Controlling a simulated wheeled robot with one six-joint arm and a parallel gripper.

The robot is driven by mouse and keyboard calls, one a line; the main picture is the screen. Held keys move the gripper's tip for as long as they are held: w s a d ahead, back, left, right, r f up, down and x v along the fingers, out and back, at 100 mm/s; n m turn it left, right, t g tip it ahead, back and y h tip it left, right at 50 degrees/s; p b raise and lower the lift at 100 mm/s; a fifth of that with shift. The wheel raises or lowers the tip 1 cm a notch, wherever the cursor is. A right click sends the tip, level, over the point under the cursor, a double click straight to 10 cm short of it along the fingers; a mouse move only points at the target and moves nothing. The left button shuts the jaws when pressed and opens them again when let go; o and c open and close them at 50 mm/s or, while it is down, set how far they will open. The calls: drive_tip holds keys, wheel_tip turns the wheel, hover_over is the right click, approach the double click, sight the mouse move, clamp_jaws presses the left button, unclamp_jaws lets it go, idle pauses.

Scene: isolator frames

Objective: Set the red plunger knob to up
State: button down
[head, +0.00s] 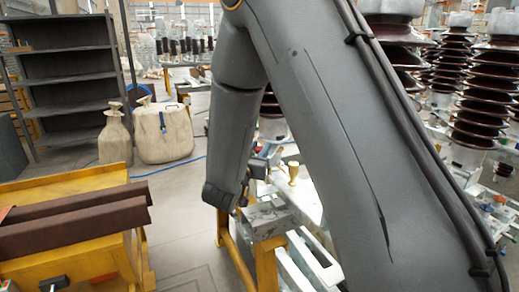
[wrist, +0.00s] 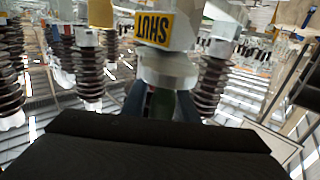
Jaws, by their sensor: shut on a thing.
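In the wrist view, my gripper (wrist: 160,105) has its two dark fingers on either side of a small part below a pale metal collar (wrist: 166,72). Only a dark, slightly reddish sliver of this red plunger knob (wrist: 151,99) shows between the fingers. My gripper is shut on it. Above the collar is a pale housing with a yellow label (wrist: 154,28) reading SHUT, upside down in this view. The dark body of my gripper hides the lower part of the view. In the head view, my arm hides the knob, and I cannot make out the fingers.
A grey metal block (head: 268,217) on a yellow frame (head: 265,262) stands beside my wrist in the head view. A yellow bench with brown beams (head: 75,227) is at left. Brown ribbed insulators (head: 480,100) stand at right. Open floor (head: 185,215) lies between bench and frame.

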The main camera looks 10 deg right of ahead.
drive_tip(key=shift+r+p, duration=0.9)
drive_tip(key=shift+r, duration=0.25)
drive_tip(key=c, duration=1.4)
unclamp_jaws()
drive_tip(key=shift+f, duration=0.1)
drive_tip(key=v, duration=0.7)
drive_tip(key=shift+s+a+b, duration=0.25)
drive_tip(key=shift+s+b, duration=0.05)
drive_tip(key=shift+s, duration=0.05)
